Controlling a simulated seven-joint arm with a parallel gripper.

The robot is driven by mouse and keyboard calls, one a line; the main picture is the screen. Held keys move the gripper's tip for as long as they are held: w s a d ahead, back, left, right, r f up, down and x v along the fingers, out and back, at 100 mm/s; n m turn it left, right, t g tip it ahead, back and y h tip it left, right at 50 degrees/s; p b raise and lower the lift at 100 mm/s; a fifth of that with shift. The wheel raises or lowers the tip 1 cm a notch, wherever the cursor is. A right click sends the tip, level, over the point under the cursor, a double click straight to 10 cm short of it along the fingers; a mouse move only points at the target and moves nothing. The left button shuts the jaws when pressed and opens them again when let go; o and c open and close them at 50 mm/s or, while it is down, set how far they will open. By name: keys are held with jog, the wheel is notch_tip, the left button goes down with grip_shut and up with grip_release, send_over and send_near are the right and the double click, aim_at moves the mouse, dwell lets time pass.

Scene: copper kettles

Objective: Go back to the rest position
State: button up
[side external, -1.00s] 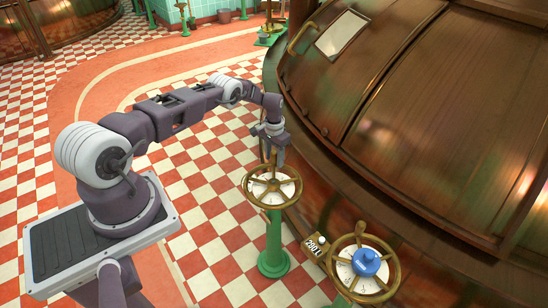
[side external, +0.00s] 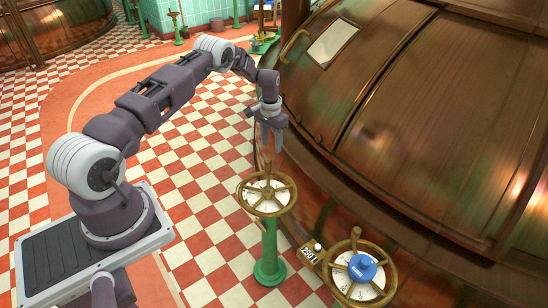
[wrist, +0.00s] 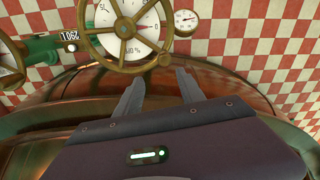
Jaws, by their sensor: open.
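My gripper (side external: 271,141) hangs open and empty above the brass handwheel (side external: 283,203), with its fingers pointing down. A gap shows between the fingertips and the upright handle (side external: 266,168) on the wheel's rim. The wheel sits over a white dial on a green pedestal (side external: 268,252). In the wrist view, the two fingers of my gripper (wrist: 160,76) are spread, with nothing between them. A brass wheel (wrist: 165,43) over a dial shows beyond them at the top.
The large copper kettle (side external: 430,110) stands close at the right of my gripper. A second brass wheel (side external: 330,278) with a blue knob (side external: 362,267) is at the lower right, beside a counter (side external: 310,254). A small gauge (wrist: 186,21) shows in the wrist view. Checkered floor (side external: 200,150) lies open at the left.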

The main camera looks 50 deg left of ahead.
jog(key=d+r+t, duration=0.1)
jog(key=d+r, duration=0.4)
jog(key=r, duration=0.7)
jog(key=d+r+t, duration=0.1)
jog(key=d+r, duration=0.3)
jog(key=r, duration=0.8)
jog(key=s+d+r+t, duration=0.1)
jog(key=s+d+r, duration=0.75)
jog(key=r, duration=0.25)
jog(key=s+d+r+m+t, duration=0.1)
jog(key=s+d+r, duration=0.2)
jog(key=s, duration=0.4)
jog(key=s+d+r, duration=0.2)
jog(key=s+r, duration=0.1)
jog(key=s, duration=0.3)
jog(key=s+d+f, duration=0.1)
jog(key=s, duration=0.6)
jog(key=s+d+f+m+t, duration=0.1)
jog(key=s+d+f, duration=0.1)
jog(key=s, duration=0.4)
jog(key=shift+s+d, duration=0.2)
jog(key=shift+s, duration=0.2)
jog(key=shift+f, duration=0.1)
